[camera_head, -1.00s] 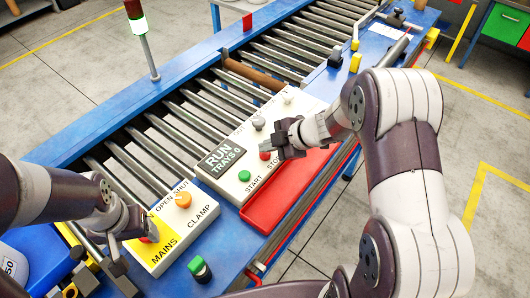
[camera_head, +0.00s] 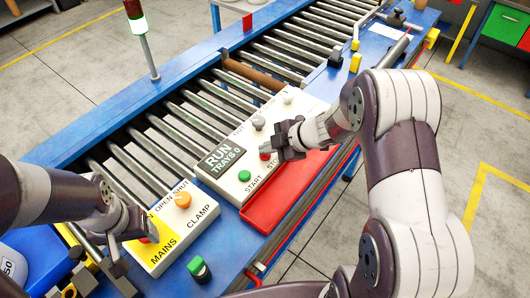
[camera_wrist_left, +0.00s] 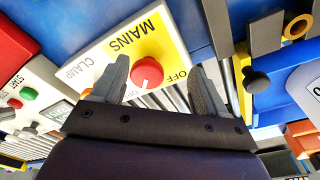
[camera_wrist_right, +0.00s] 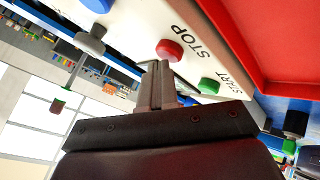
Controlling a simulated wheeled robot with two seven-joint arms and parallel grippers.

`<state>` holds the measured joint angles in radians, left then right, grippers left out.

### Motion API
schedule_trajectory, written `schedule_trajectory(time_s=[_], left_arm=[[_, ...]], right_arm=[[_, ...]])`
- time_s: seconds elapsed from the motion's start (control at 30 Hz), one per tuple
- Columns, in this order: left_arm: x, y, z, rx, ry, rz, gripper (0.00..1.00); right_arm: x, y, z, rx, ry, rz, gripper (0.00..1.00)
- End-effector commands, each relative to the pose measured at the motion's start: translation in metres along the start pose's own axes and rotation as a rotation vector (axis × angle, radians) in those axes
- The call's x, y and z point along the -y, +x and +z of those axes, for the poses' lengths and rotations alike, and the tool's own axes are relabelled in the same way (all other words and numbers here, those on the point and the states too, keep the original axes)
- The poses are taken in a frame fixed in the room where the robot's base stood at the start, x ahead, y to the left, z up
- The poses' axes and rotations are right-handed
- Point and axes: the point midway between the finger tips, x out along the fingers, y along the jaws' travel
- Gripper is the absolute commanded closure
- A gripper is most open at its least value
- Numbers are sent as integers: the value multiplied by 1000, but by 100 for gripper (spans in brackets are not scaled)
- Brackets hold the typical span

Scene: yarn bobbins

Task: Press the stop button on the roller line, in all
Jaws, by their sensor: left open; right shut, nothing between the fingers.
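The red stop button (camera_head: 265,156) is on the white control panel (camera_head: 228,185), beside the green start button (camera_head: 244,176). The panel's display (camera_head: 222,157) reads RUN, TRAYS 0. My right gripper (camera_head: 278,148) is shut and empty, close by the stop button. In the right wrist view the red button (camera_wrist_right: 170,50) shows just beyond the closed fingertips (camera_wrist_right: 156,68); I cannot tell whether they touch. My left gripper (camera_head: 138,232) is open at the mains panel (camera_head: 158,256), its fingers on either side of the red mains knob (camera_wrist_left: 148,73) in the left wrist view.
The roller line (camera_head: 186,122) runs behind the panels. A red tray (camera_head: 262,212) lies beside the control panel. A stack light (camera_head: 138,24) glows green.

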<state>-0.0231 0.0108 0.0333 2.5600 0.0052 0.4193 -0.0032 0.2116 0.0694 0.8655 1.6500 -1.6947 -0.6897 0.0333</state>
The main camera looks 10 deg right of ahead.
Motion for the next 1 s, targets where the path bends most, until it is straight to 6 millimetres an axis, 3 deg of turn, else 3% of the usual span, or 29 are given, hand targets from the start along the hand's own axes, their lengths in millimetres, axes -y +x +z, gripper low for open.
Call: schedule_trajectory(time_s=[0.53,1.0], left_arm=[[0,1,0,0,0,0,26],[0,-21,-3,0,0,0,26]], right_arm=[[2,2,1,0,1,-1,100],[-8,-12,-8,0,1,-1,100]])
